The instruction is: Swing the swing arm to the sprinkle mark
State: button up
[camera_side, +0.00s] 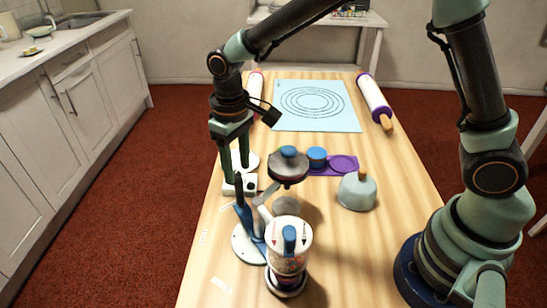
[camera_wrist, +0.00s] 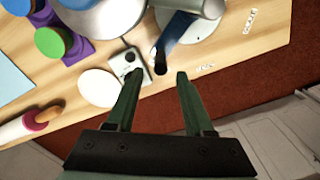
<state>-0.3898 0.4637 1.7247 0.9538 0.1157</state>
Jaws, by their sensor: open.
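What looks like the swing arm is a blue lever (camera_side: 245,222) with a dark upright end, standing on a round white base (camera_side: 240,246) at the table's left front. In the wrist view the blue lever (camera_wrist: 176,32) runs to its dark end (camera_wrist: 160,63), just beyond the gap between my fingertips. My gripper (camera_side: 237,172) is open and empty, pointing down just above the lever's dark end. Small white labels lie on the table left of the base (camera_side: 203,238) and nearer the front (camera_side: 222,283). Their words are too small to read, so I cannot tell which is the sprinkle mark.
A jar of sprinkles (camera_side: 289,262) with a blue-knobbed lid stands right of the base. Behind it is a grey disc with a blue knob (camera_side: 288,165). A white box with dark knobs (camera_wrist: 127,62) sits beside my fingers. A pale green dome (camera_side: 357,192) stands right.

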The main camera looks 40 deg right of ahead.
jog(key=shift+r, duration=2.05)
